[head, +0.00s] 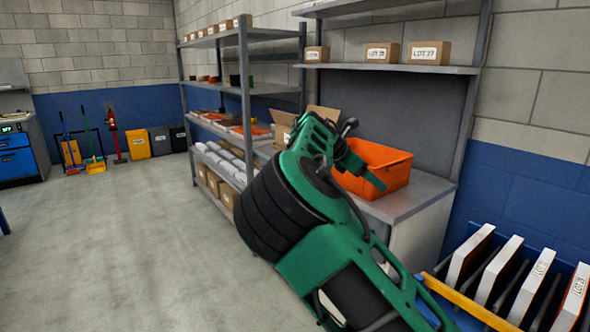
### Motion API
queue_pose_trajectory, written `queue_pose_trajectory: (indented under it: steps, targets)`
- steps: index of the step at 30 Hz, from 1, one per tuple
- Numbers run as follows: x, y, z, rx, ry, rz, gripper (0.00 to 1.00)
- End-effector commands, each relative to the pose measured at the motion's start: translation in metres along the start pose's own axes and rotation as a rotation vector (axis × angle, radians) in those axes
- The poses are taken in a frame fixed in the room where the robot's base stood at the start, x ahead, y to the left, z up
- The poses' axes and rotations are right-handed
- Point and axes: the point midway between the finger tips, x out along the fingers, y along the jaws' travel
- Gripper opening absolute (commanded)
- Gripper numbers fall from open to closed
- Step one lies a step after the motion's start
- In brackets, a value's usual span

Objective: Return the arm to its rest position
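My green and black arm rises from the lower middle of the head view and bends near the metal workbench (432,192). My gripper (372,179) is at its upper end, in front of the orange bin (392,177). From this angle it overlaps the bin's left part, and I cannot tell whether it touches it. The gap between the fingertips cannot be made out, so I cannot tell whether it is open or shut. I see nothing held in it. My arm hides part of the bench and the bin's left side.
A rack with white panels (498,270) and a yellow bar (470,303) stands at the lower right. A metal shelf (246,110) with boxes is behind my arm. An open cardboard box (284,125) sits left of the bin. The floor (130,240) at left is clear.

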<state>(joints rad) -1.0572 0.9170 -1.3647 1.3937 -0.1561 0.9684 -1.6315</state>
Motion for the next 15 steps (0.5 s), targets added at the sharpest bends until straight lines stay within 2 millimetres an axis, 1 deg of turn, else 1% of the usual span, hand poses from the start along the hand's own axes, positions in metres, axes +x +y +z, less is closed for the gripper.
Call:
queue_pose_trajectory:
  steps: [1,2,5,6,8,9,11,12,14,15]
  targets:
    - [0.013,-0.013,0.009,0.049,0.026,-0.026,0.73]
    - [0.021,-0.020,0.014,0.080,0.040,-0.041,0.73]
    - [0.050,-0.053,0.030,0.205,0.101,-0.110,0.73]
    - [0.064,-0.070,0.036,0.269,0.130,-0.144,0.73]
    - [0.083,-0.098,0.045,0.372,0.175,-0.202,0.73]
    - [0.094,-0.117,0.049,0.444,0.205,-0.242,0.73]
    - [0.108,-0.146,0.054,0.548,0.246,-0.301,0.73]
    - [0.115,-0.165,0.057,0.615,0.271,-0.340,0.73]
    - [0.124,-0.192,0.058,0.713,0.306,-0.398,0.73]
    - [0.128,-0.210,0.059,0.779,0.326,-0.436,0.73]
